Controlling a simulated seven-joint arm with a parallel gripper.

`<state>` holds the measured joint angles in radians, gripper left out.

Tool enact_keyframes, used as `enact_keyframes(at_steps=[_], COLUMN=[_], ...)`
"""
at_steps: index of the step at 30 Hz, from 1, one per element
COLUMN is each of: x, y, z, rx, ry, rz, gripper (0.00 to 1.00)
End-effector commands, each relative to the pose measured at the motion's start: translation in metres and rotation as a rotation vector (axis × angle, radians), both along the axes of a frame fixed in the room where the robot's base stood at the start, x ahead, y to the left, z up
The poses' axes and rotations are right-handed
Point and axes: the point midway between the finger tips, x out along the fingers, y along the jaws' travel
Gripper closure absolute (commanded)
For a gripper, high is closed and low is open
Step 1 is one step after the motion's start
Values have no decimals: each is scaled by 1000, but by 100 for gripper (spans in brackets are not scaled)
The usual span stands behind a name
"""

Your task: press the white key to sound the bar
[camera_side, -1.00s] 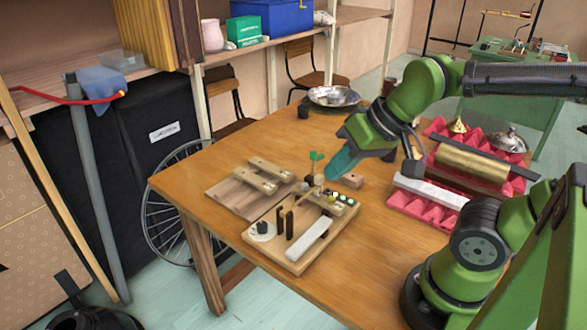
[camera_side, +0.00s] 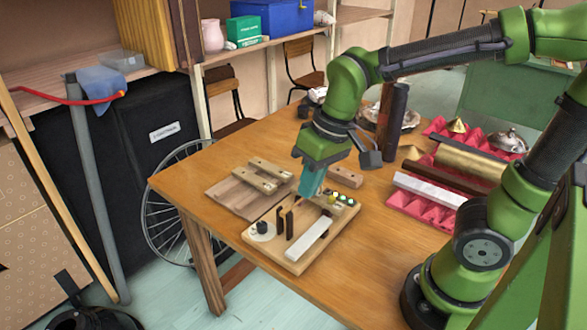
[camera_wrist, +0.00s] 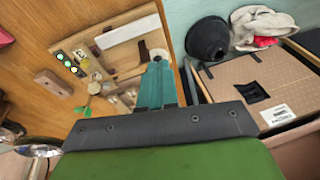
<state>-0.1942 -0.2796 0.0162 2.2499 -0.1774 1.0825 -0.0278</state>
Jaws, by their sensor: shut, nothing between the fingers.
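The white key (camera_side: 308,239) is a long pale bar lying along the right front part of a small wooden board (camera_side: 291,266) on the table. It also shows in the wrist view (camera_wrist: 127,32). My gripper (camera_side: 308,194) is shut and empty, with teal fingers pointing down over the rear part of the board, behind the key. In the wrist view the fingers (camera_wrist: 155,64) point toward the board. I cannot tell their exact height; they look apart from the key. Which part is the sounding bar is unclear.
Dark upright posts (camera_side: 285,222) and a white disc with a black knob (camera_side: 262,230) stand left of the key. Small coloured buttons (camera_side: 345,199) sit at the board's back right. Wooden bars (camera_side: 269,168) lie behind. Pink trays (camera_side: 430,214) hold metal pieces at the right.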

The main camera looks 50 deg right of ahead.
Motion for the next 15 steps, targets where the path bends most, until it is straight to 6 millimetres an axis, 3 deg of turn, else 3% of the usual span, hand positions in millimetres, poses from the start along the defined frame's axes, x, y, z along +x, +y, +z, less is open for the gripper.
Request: enact_keyframes(at_steps=[6, 15], x=[18, 21], y=[17, 14], z=[-16, -10], rx=[-102, -152], ry=[159, 219], rz=[99, 111], gripper=[100, 100])
